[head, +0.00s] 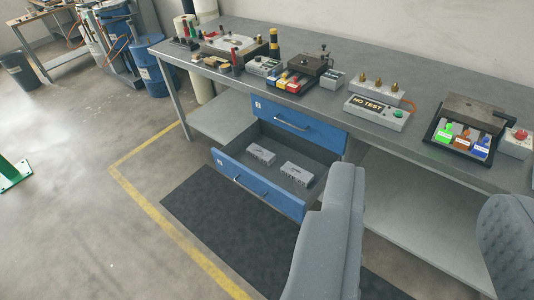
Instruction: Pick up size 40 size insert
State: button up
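Two small light-grey blocks lie in the open lower drawer (262,196). The left block (262,154) is farther back, and the right block (296,173) is nearer. Their markings are too small to read, so I cannot tell which is size 40. My gripper (425,190) shows as two grey dimpled fingers at the lower right, spread well apart with nothing between them. It is in front of and to the right of the drawer. The left finger covers the drawer's right end.
The long grey workbench (345,140) carries a NO TEST box (377,111), a tray with green, orange and blue pieces (462,137), and other fixtures. The blue upper drawer (283,116) is shut. A dark mat (215,215) lies on clear floor before the bench.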

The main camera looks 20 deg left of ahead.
aim_at(265, 156)
jog(key=i, duration=1.65)
jog(key=u, duration=0.05)
